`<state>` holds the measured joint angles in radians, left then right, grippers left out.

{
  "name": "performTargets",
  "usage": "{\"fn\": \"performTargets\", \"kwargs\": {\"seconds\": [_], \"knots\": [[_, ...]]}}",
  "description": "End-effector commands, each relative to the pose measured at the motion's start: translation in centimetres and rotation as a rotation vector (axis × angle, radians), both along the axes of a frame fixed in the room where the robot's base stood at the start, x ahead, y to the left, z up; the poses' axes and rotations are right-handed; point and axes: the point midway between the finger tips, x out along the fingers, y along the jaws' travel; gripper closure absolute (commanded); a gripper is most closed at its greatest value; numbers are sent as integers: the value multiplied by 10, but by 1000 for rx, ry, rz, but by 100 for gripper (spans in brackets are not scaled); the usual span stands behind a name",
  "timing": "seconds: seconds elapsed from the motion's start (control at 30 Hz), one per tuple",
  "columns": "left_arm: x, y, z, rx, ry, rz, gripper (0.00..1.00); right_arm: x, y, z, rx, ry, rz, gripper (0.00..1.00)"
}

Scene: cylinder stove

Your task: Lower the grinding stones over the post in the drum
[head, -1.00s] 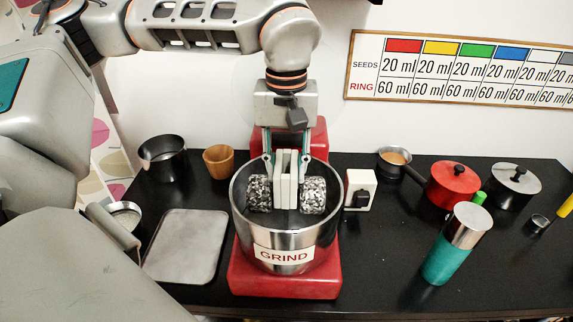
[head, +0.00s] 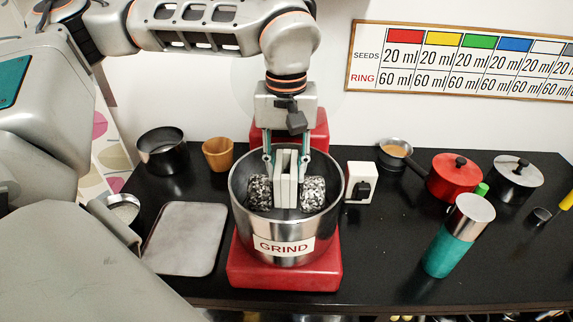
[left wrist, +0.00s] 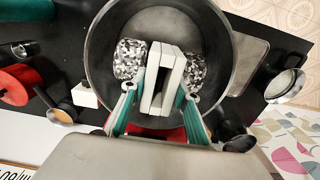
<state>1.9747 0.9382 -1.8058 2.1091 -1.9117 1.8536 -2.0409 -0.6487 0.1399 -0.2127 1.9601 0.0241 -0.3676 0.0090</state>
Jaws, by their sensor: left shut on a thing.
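The steel drum (head: 325,225), labelled GRIND, stands on a red base (head: 285,277). The grinding stones (head: 313,192) are two speckled black-and-white rollers, one on each side of a pale upright block (head: 285,178). My left gripper (head: 286,165) points straight down, shut on this pale block, with the stones inside the drum's rim. In the left wrist view the stones (left wrist: 129,58) and the pale block (left wrist: 162,80) show within the drum's wall (left wrist: 100,45). The post is hidden, so I cannot tell whether the stones are around it. My right gripper is not in view.
A switch box (head: 361,182) stands close to the drum's right. A grey tray (head: 186,238) lies to its left. A black pot (head: 162,152) and wooden cup (head: 218,154) are behind left. A red pot (head: 455,177) and teal bottle (head: 458,237) stand right.

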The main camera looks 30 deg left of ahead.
Motion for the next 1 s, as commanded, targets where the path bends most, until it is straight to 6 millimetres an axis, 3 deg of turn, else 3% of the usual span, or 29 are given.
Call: {"fn": "performTargets", "kwargs": {"seconds": [1.0], "knots": [[1, -1, -24, -2, -5, 0, 100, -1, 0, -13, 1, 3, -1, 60]]}}
